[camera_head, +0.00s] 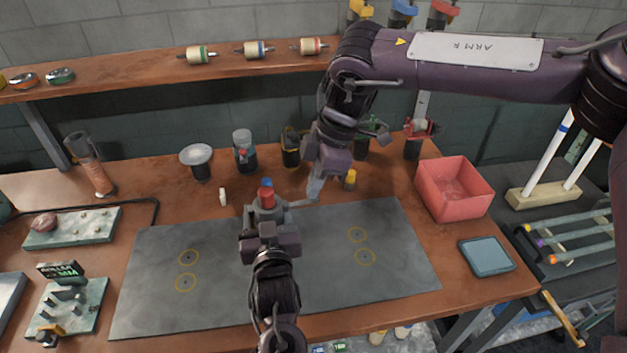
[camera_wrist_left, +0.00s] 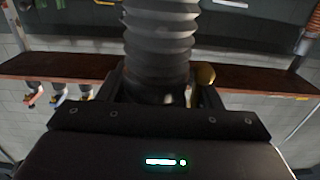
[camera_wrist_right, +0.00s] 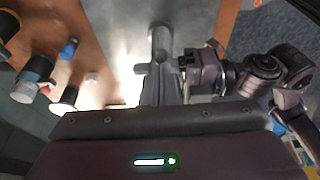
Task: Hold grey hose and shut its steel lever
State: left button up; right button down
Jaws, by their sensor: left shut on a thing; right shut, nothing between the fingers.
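The grey hose (camera_wrist_left: 160,45), ribbed, stands between the fingers of my left gripper (camera_wrist_left: 165,90) in the left wrist view. In the head view my left gripper (camera_head: 268,228) is shut on it above the grey mat, and the hose's grey upper end (camera_head: 266,208) shows there, partly hidden. A thin steel lever (camera_head: 300,203) seems to reach right from that end. My right gripper (camera_head: 314,190) is shut and empty, its tips close to the lever's outer end; I cannot tell whether they touch. In the right wrist view the grey fitting (camera_wrist_right: 160,42) lies just beyond the fingers (camera_wrist_right: 166,85).
The grey mat (camera_head: 180,240) is bare apart from ringed marks. Several jars and a dish (camera_head: 197,157) stand along the back. A red bin (camera_head: 455,188) and a blue-grey tray (camera_head: 486,257) are at right. Green-grey boards (camera_head: 70,228) lie at left.

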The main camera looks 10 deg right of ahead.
notch_tip(320, 180, down, 11)
jog(key=a+y, duration=0.1)
jog(key=y, duration=1.5)
jog(key=shift+s+r, duration=0.15)
jog(key=shift+s, duration=0.05)
jog(key=shift+a, duration=0.1)
jog(key=d, duration=1.4)
jog(key=shift+w+d+r, duration=0.35)
jog(key=shift+w+r, duration=0.05)
